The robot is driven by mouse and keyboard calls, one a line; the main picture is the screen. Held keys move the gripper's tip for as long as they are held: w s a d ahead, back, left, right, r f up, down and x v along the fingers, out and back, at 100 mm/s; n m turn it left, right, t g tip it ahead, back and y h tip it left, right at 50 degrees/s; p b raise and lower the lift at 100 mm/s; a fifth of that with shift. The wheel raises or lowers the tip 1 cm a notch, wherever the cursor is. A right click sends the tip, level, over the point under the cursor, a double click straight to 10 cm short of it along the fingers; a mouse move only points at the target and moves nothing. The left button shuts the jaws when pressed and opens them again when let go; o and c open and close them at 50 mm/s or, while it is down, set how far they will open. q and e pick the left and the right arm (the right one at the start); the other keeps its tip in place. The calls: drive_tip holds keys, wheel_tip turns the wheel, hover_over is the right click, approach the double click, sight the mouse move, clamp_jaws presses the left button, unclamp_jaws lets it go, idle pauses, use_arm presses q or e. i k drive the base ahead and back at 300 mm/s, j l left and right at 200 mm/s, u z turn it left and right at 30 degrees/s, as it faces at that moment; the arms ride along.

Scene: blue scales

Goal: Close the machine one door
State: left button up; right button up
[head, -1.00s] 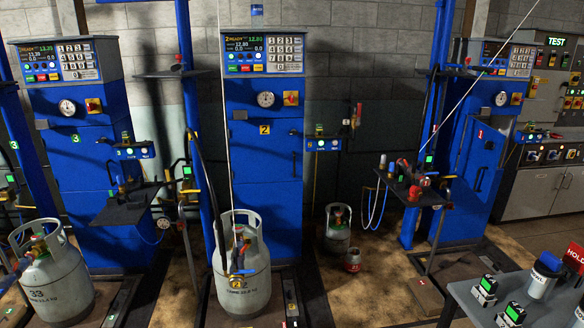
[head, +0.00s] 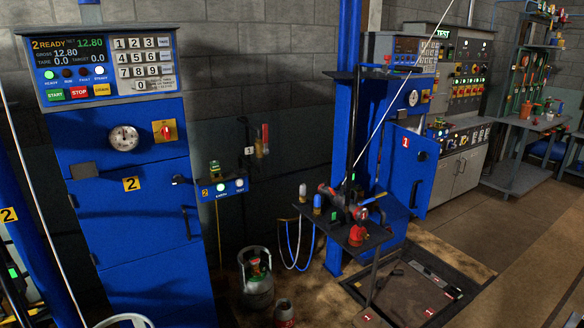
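Machine one (head: 398,78) is a blue cabinet right of the middle in the head view. Its door (head: 405,168) is a blue panel with a red "1" label (head: 406,142) and a dark handle (head: 414,192). The door stands out from the cabinet at an angle, so it looks open. The blue post and the shelf with tools in front hide the lower left of the cabinet. Neither of my grippers shows in this view.
Machine two (head: 128,225) stands close on the left. A tool shelf (head: 373,238) juts out before machine one, above a floor scale (head: 415,285). A grey cylinder (head: 257,283) and small red one (head: 285,313) stand by the wall. Floor at right (head: 500,235) is clear.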

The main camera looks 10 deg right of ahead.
sight(411, 181)
drive_tip(key=i+z, duration=0.45)
drive_tip(key=i+j+z, duration=0.25)
drive_tip(key=z, duration=0.15)
drive_tip(key=i+j+z, duration=0.3)
drive_tip(key=z, duration=0.15)
drive_tip(key=i+l, duration=0.1)
drive_tip(key=i, duration=0.45)
drive_tip(key=i+l+u, duration=0.1)
drive_tip(key=i, duration=0.4)
